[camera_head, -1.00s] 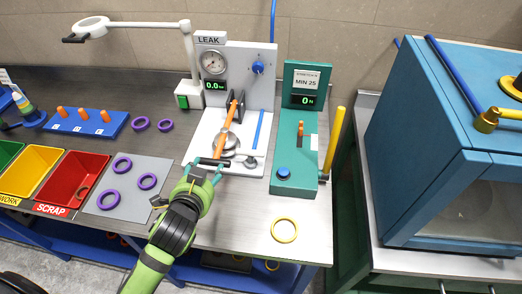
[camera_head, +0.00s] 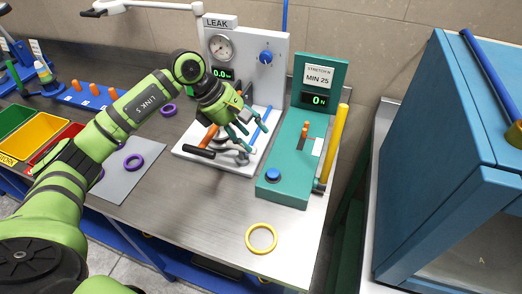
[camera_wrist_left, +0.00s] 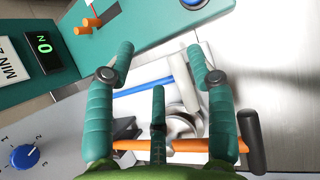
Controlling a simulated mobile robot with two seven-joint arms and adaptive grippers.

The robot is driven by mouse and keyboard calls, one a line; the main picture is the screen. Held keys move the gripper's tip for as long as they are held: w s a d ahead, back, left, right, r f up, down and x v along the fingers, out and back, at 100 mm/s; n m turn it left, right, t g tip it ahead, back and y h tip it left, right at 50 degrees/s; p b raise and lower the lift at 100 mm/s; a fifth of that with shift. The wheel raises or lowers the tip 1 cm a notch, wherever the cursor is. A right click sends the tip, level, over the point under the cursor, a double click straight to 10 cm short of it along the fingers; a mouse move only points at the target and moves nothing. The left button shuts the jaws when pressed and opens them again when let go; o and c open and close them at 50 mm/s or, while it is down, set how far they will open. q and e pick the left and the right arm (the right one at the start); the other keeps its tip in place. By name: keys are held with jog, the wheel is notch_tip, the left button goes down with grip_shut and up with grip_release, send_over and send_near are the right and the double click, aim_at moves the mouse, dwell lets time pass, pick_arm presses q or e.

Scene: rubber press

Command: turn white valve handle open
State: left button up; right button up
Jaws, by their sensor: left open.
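The white valve handle (camera_wrist_left: 184,80) is a short white bar in the left wrist view, between my spread fingers and near the right fingertip. Whether a finger touches it, I cannot tell. In the camera_head view my fingers hide most of it. My left gripper (camera_head: 251,137) is open and empty, pointing down over the white leak-test base (camera_head: 184,147). It also shows in the left wrist view (camera_wrist_left: 160,55). A blue rod (camera_wrist_left: 143,86) lies beside the handle. My right gripper is not in view.
The leak panel with a gauge (camera_head: 220,47) stands behind my gripper. An orange lever (camera_head: 209,138) with a black grip (camera_head: 198,151) lies close by. The teal stretch tester (camera_head: 290,178) stands at the right, with a yellow ring (camera_head: 261,238) in front.

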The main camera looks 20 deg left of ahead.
aim_at(238, 146)
pick_arm(q)
jog(key=a, duration=0.1)
jog(key=a+y, duration=0.1)
jog(key=a, duration=0.1)
jog(key=shift+s+a+f+y, duration=0.1)
jog(key=shift+f+y, duration=0.1)
jog(key=shift+y, duration=0.1)
jog(key=shift+f+p, duration=0.3)
jog(key=shift+f, duration=0.05)
jog(key=p+x, duration=0.2)
jog(key=x, duration=0.2)
jog(key=shift+d+f, duration=0.2)
jog(key=shift+f, duration=0.15)
jog(key=shift+d+f, duration=0.25)
jog(key=shift+f, duration=0.4)
grip_shut()
